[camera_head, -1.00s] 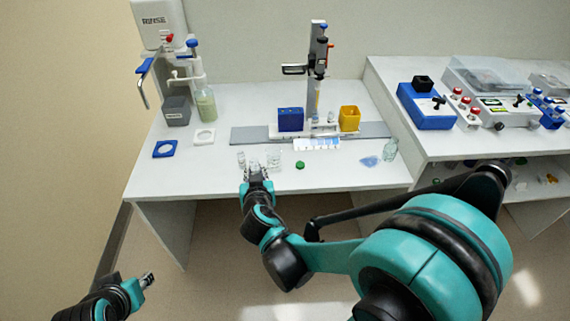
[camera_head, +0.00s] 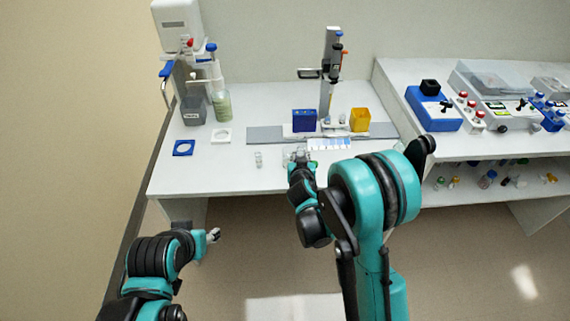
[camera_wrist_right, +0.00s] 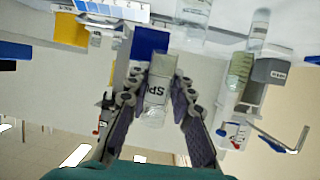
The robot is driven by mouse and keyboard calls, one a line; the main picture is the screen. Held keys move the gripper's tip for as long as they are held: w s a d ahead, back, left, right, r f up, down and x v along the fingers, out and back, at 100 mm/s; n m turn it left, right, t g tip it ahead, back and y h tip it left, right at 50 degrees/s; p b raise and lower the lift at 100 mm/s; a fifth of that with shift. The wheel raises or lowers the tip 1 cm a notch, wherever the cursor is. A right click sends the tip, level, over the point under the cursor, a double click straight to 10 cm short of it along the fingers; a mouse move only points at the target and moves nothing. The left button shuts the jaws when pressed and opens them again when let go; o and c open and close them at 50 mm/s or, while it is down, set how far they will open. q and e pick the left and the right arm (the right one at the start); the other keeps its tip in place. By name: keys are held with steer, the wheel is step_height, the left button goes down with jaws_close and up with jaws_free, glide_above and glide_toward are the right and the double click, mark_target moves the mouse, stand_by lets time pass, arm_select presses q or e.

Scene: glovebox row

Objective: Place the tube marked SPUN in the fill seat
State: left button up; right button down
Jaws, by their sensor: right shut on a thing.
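A clear tube with a label reading "SP…" (camera_wrist_right: 157,92) is held between the fingers of my right gripper (camera_wrist_right: 158,112) in the right wrist view; the rest of its marking is hidden. In the head view my right gripper (camera_head: 297,157) is over the front of the bench, just in front of the dispenser stand (camera_head: 328,75). The fill seat cannot be told for certain; the stand's base (camera_head: 340,127) lies beyond the gripper. My left gripper (camera_head: 213,235) is empty-looking, low in front of the bench, too small to tell its jaws.
A blue block (camera_head: 304,120) and a yellow bin (camera_head: 360,119) flank the stand. A small clear vial (camera_head: 258,158) stands left of my right gripper.

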steer(key=shift+w+a+f, duration=0.2)
steer(key=shift+w+a, duration=0.05)
steer(key=shift+a, duration=0.05)
steer(key=b, duration=0.4)
glide_above(270, 173)
step_height(270, 173, down, 7)
steer(key=shift+a+f, duration=0.1)
step_height(270, 173, down, 4)
steer(key=shift+b, duration=1.15)
steer(key=shift+s, duration=0.1)
steer(key=c, duration=1.6)
jaws_free()
